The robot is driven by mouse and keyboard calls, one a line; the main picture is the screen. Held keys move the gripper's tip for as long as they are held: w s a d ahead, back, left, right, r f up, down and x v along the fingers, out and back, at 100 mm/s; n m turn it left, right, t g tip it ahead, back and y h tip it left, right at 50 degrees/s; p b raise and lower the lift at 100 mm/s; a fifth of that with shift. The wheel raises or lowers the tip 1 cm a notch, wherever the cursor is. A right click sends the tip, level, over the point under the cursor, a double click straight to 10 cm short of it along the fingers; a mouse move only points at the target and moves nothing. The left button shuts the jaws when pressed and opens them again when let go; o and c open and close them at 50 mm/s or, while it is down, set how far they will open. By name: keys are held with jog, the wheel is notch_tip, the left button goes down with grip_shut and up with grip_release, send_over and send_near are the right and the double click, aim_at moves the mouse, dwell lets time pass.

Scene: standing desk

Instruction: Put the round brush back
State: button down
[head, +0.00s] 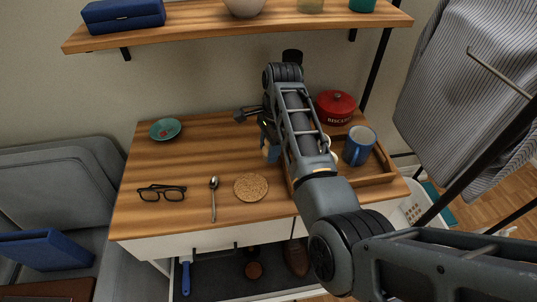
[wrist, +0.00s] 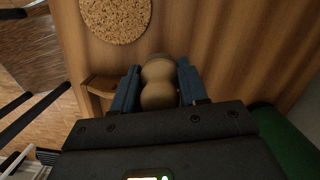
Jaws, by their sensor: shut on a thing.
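My gripper (wrist: 159,70) is shut on a tan, wooden-looking thing with two rounded bulbs (wrist: 158,88), likely the round brush's handle. It sits between my blue fingers. Its lower part and any bristles are hidden. In the head view, my gripper (head: 268,150) is partly hidden by my arm, above the desk, left of the wooden tray (head: 376,180). A tan patch shows by its blue fingers. In the wrist view, the tray's corner (wrist: 98,88) lies left of the held thing.
A cork coaster (head: 251,187), a spoon (head: 213,197) and glasses (head: 162,193) lie on the desk's left half. A blue mug (head: 359,146) stands in the tray, a red biscuit tin (head: 335,107) behind. A green dish (head: 165,129) is back left. A shelf (head: 215,22) hangs above.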

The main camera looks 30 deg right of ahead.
jog(key=shift+f, duration=1.9)
jog(key=shift+f, duration=0.1)
jog(key=c, duration=0.6)
grip_release()
